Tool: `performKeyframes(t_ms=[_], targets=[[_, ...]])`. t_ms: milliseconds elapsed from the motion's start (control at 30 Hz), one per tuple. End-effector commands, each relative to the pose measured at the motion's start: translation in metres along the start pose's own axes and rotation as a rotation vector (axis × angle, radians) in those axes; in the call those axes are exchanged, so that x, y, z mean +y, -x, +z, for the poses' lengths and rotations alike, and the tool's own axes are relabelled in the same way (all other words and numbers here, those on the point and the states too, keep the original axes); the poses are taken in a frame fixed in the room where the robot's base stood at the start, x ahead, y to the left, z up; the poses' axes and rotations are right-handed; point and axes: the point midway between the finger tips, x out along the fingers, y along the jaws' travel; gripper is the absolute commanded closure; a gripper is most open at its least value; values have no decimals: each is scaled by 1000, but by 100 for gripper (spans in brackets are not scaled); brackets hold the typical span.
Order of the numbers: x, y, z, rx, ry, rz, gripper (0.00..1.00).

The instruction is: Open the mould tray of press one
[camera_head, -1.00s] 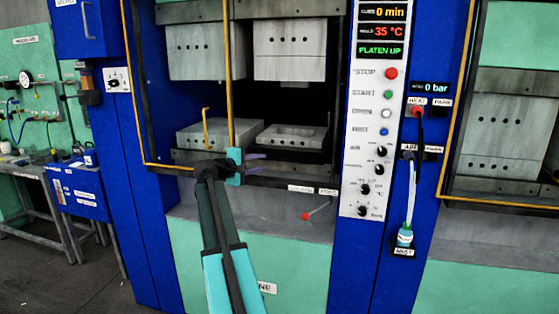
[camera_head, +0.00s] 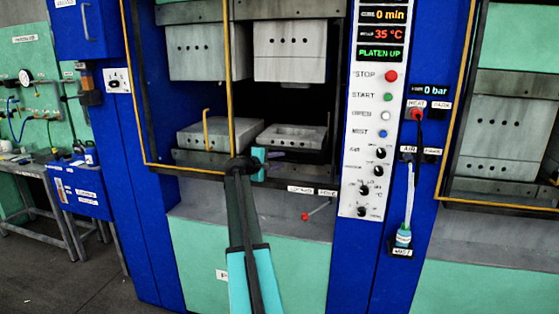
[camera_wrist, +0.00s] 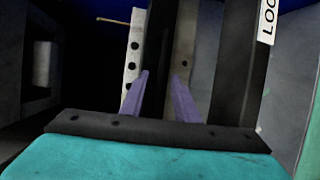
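Press one stands in front of me with its bay open. Two grey lower mould blocks sit in the bay, a left one (camera_head: 190,137) with an upright yellow rod beside its front and a right one (camera_head: 312,138) with a recessed top. I cannot tell which part is the mould tray. My gripper (camera_head: 276,155) is at the front of the bay, just below and left of the right block. In the wrist view its two purple fingers (camera_wrist: 159,98) are apart with nothing held between them. A grey plate with dark holes (camera_wrist: 134,60) lies beyond the fingers.
A yellow guard frame (camera_head: 231,80) borders the bay. Upper mould blocks (camera_head: 290,50) hang above, with a dark gap below. A red-knobbed lever (camera_head: 305,216) sticks out below the bay. The control panel (camera_head: 366,110) stands right and reads PLATEN UP.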

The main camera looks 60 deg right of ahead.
Motion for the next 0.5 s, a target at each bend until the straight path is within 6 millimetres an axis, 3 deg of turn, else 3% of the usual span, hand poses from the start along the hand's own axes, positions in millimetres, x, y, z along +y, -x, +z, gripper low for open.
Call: performKeyframes(t_ms=[300, 500], targets=[[0, -2, 0, 0, 0, 0, 72], [0, -2, 0, -1, 0, 0, 100]])
